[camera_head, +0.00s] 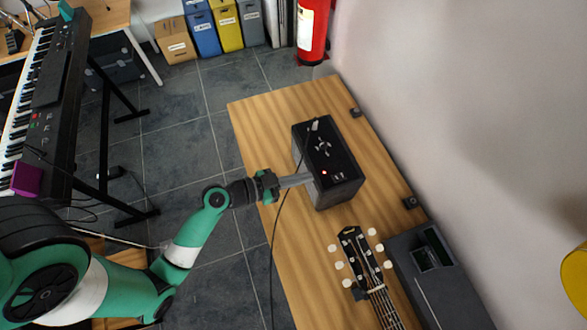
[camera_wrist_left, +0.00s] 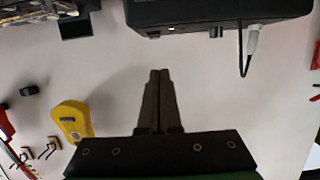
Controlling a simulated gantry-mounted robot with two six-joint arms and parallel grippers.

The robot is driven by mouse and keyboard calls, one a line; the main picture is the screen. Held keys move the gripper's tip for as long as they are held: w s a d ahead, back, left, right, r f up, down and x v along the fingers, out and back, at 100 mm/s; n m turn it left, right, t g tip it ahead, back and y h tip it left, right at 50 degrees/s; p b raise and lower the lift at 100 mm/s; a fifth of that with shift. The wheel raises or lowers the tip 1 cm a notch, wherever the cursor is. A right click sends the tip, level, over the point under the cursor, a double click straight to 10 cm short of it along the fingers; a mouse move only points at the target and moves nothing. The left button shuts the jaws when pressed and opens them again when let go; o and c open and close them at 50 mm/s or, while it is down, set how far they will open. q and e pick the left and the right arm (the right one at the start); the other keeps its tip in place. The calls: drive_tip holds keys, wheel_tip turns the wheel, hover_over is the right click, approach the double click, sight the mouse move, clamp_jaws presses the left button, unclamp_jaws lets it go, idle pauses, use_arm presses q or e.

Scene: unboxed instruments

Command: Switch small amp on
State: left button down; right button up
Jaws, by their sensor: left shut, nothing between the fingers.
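The small amp (camera_head: 338,188) is a black box on the wooden bench in the head view. A red light glows on its top panel, next to a few controls, and a cable is plugged in at its far end. The amp also shows along the top edge of the left wrist view (camera_wrist_left: 215,9), with the red light, a knob and the plug. My left gripper (camera_head: 308,178) is at the amp's left side, fingers pointing at it. In the left wrist view its fingers (camera_wrist_left: 159,72) are together and empty, with a visible gap to the amp. Contact is unclear in the head view.
The wooden bench (camera_head: 262,122) also holds a guitar (camera_head: 356,245) and a dark case or speaker (camera_head: 437,275). The amp's cable (camera_head: 274,238) hangs near my left gripper. A wall is on the right. A keyboard (camera_head: 45,95) stands at far left. A yellow object (camera_wrist_left: 72,120) shows in the wrist view.

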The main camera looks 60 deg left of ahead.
use_arm(q)
drive_tip(key=v, duration=0.2)
drive_tip(key=shift+s, duration=0.3)
idle(0.3)
